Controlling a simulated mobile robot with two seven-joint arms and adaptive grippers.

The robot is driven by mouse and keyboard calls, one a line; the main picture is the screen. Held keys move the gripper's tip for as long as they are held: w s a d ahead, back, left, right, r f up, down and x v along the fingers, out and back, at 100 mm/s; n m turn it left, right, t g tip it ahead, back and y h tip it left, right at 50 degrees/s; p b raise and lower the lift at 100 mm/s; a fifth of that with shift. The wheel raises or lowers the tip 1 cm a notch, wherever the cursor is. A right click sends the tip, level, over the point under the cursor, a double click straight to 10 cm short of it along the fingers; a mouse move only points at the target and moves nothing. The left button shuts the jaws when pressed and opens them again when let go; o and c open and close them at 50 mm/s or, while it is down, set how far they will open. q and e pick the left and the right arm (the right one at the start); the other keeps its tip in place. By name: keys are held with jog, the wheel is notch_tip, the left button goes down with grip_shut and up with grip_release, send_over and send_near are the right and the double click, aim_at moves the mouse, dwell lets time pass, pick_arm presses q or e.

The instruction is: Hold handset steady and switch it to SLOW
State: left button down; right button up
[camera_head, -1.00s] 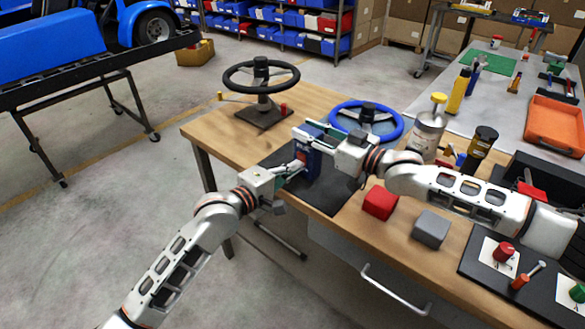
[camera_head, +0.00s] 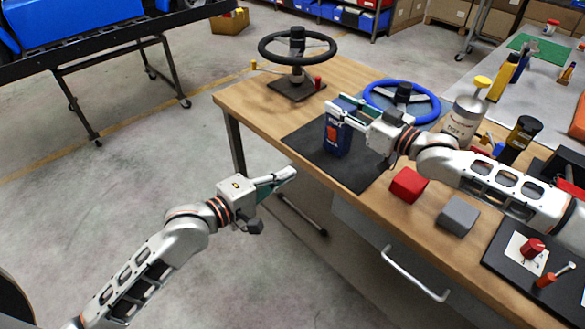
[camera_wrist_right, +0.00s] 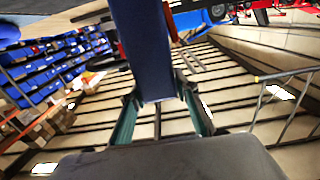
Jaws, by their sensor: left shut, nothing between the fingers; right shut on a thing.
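The blue handset (camera_head: 338,138) stands upright over the black mat (camera_head: 366,179) near the front edge of the workbench. An orange-red patch shows on its front face; the switch position is too small to read. My right gripper (camera_head: 345,112) is shut on the handset's upper part. In the right wrist view the blue handset body (camera_wrist_right: 145,45) stands between the two fingers of the right gripper (camera_wrist_right: 158,108). My left gripper (camera_head: 284,178) is shut and empty, in front of the bench edge and apart from the handset.
A black steering wheel (camera_head: 270,52) stands at the back left of the bench and a blue steering wheel (camera_head: 432,108) behind the handset. A red block (camera_head: 408,185) and a grey block (camera_head: 458,215) lie right of the mat. Free floor surrounds my left arm.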

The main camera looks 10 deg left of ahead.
dwell(0.3)
jog(key=o, duration=1.4)
